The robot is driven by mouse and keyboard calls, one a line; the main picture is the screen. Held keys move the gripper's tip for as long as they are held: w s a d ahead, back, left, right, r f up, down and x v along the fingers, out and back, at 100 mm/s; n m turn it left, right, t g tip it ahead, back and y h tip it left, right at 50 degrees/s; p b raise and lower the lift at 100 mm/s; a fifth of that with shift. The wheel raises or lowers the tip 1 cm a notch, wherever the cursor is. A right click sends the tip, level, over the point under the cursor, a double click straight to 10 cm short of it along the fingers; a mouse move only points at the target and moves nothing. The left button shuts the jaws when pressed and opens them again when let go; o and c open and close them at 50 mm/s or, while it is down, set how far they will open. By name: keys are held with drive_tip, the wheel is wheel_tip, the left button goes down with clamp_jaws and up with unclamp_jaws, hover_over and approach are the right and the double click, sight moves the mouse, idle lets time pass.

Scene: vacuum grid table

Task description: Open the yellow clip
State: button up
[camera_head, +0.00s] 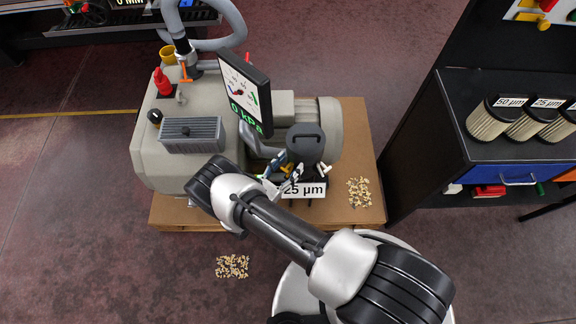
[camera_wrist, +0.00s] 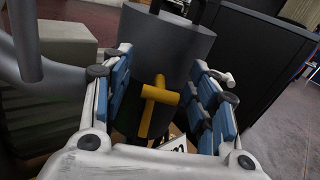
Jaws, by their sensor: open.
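The yellow clip (camera_wrist: 158,98) shows in the wrist view as a T-shaped handle against the side of a dark grey filter canister (camera_wrist: 165,45). The same canister is at the pump's right in the head view (camera_head: 306,141). A small yellow part of the clip shows there (camera_head: 286,168), mostly hidden by my gripper. My gripper (camera_head: 283,172) is open in front of the canister. In the wrist view its blue-padded fingers (camera_wrist: 161,65) stand on either side of the clip, apart from it. I cannot tell how far the clip lies between them in depth.
A white clip (camera_wrist: 222,78) sits at the canister's right, close to the right finger. The pump (camera_head: 160,115) and a gauge screen (camera_head: 247,95) stand left of the canister. A black cabinet (camera_head: 410,150) with filters stands right. Debris (camera_head: 358,192) lies on the pallet.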

drive_tip(key=shift+c, duration=0.5)
clamp_jaws()
idle(0.4)
